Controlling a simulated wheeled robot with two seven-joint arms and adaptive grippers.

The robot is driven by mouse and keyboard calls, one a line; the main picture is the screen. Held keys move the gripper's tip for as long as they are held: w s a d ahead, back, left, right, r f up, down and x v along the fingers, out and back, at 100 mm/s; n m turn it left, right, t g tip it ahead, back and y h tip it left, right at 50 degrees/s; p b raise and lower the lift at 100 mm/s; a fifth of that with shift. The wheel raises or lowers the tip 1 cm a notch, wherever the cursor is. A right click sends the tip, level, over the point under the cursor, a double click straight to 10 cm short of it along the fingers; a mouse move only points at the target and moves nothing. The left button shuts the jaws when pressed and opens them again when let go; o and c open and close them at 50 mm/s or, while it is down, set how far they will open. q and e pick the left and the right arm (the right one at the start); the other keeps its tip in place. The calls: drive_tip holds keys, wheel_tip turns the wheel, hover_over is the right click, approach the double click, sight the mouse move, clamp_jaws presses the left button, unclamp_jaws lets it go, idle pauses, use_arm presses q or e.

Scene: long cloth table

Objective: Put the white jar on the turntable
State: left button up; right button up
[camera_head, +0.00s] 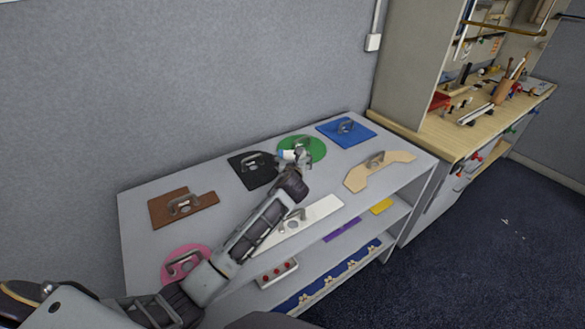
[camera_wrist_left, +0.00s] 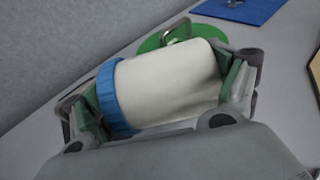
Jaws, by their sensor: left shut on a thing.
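The white jar (camera_wrist_left: 168,84) has a blue lid and lies on its side in my left gripper (camera_wrist_left: 170,98). One finger presses at the lid end and the other at the base end. In the head view the jar (camera_head: 287,155) is small and partly hidden by the left gripper (camera_head: 296,158), just in front of the green round plate (camera_head: 316,148). Whether it touches the shelf top is not clear. I cannot tell a turntable for certain; the green plate and a pink round plate (camera_head: 171,270) each carry a metal handle. My right gripper is not in view.
The grey shelf top (camera_head: 232,203) also holds brown (camera_head: 207,199), black (camera_head: 243,174), white (camera_head: 322,209), blue (camera_head: 355,128) and tan (camera_head: 398,157) plates with handles. A wall stands behind. A wooden workbench (camera_head: 452,137) with tools is at the right.

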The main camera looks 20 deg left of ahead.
use_arm(q)
drive_tip(key=shift+f, duration=1.85)
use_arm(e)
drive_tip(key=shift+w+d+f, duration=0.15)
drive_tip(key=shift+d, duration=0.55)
use_arm(q)
drive_tip(key=shift+f, duration=0.1)
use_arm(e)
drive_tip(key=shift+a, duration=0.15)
